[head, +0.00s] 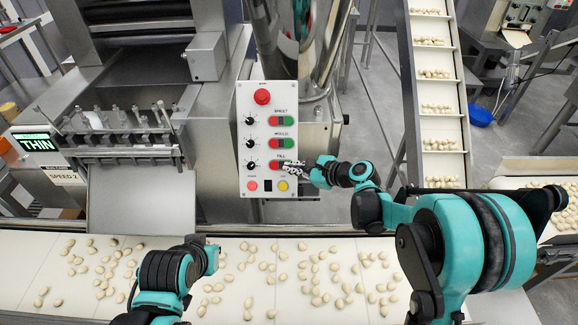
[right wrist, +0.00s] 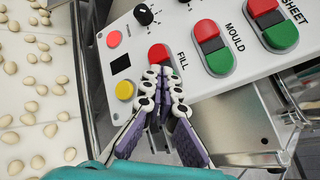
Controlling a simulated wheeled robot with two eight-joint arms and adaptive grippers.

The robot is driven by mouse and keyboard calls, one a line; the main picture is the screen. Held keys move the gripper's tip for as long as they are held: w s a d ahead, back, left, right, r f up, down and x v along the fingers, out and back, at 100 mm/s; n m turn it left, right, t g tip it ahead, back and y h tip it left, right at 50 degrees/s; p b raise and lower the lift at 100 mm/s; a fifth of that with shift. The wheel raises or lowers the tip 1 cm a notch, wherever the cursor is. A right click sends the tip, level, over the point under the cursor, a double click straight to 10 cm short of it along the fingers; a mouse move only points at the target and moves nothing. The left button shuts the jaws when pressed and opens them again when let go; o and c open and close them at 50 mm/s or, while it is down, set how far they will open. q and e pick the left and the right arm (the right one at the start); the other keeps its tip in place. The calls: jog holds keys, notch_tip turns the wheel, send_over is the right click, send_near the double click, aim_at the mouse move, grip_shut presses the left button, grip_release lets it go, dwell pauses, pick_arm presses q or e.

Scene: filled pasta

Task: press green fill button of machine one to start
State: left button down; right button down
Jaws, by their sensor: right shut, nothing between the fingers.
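The white control panel (head: 246,100) of the machine faces me in the head view and carries red-and-green button pairs labelled SHEET, MOULD and FILL. The FILL pair shows its red half (head: 273,165); its green half is mostly covered by my right gripper (head: 288,167). In the right wrist view, the red half (right wrist: 158,52) lies just beyond my shut, empty fingertips (right wrist: 163,72), and a little green shows beside them. The fingertips are at the green half; I cannot tell whether they touch it. My left arm shows at lower left, but its gripper does not.
A conveyor (head: 230,309) with pasta pieces runs below the panel. A second conveyor (head: 440,165) rises at the right. A round red button (head: 262,96) tops the panel; a yellow button (right wrist: 125,89) sits left of the fingertips. A display (head: 38,143) reads THIN.

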jog(key=shift+w+f, duration=0.2)
jog(key=shift+w, duration=0.15)
dwell(0.4)
jog(key=shift+s, duration=0.1)
dwell(0.3)
jog(key=shift+s+r, duration=0.45)
jog(key=shift+s, duration=0.15)
jog(key=s+r, duration=0.1)
jog(key=s+p, duration=0.1)
jog(key=s, duration=0.1)
jog(key=s+r+p, duration=0.1)
jog(key=shift+s+r, duration=0.15)
jog(key=shift+r, duration=0.15)
dwell(0.6)
jog(key=s+d+n+h, duration=0.5)
jog(key=s+d+n, duration=0.3)
jog(key=s+n, duration=0.2)
jog(key=s+d+n+h, duration=0.5)
jog(key=s+d+n, duration=0.4)
jog(key=s, duration=0.3)
jog(key=shift+s+n+g, duration=0.4)
jog(key=shift+n, duration=0.5)
